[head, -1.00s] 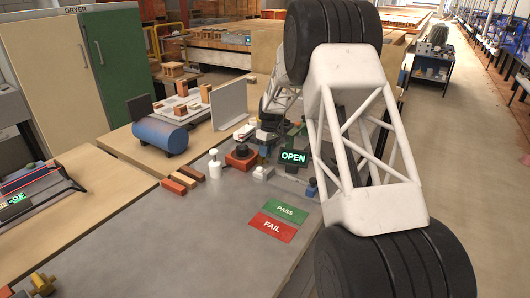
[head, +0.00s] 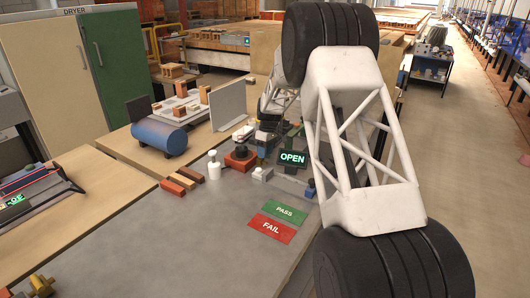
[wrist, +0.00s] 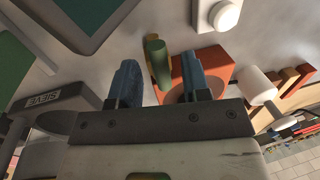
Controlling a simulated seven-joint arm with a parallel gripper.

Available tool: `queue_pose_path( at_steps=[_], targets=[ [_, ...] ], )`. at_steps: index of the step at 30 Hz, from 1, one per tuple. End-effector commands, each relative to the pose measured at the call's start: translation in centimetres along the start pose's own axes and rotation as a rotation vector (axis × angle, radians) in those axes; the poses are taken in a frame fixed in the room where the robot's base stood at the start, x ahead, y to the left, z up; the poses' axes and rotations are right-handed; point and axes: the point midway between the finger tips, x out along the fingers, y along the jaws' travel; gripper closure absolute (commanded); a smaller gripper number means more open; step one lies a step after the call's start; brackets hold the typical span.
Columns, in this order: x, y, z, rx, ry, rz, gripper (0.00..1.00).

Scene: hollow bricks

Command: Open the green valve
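In the wrist view, a small green piece with a yellow side (wrist: 157,62), which looks like the green valve's handle, stands between the two blue fingertips of my gripper (wrist: 160,78). The fingers are apart, with a gap visible on each side of the piece. An orange-red block (wrist: 213,68) lies behind the right finger. In the head view, my arm and the crowded bench parts largely hide my gripper and the valve. A lit green "OPEN" sign (head: 293,159) stands close by on the bench.
A red base with a dark knob (head: 240,158) and a white bottle (head: 214,165) stand left of the sign. Several small bricks (head: 180,183), a blue cylinder (head: 160,137) and the red FAIL plate (head: 271,228) lie around. The front of the grey bench (head: 170,245) is clear.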

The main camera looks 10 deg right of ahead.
Motion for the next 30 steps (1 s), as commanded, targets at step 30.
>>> queue_pose_path(
  at_steps=[30],
  targets=[
    [-7.4,0.0,0.0,0.0,0.001,0.001,0.57]
  ],
)
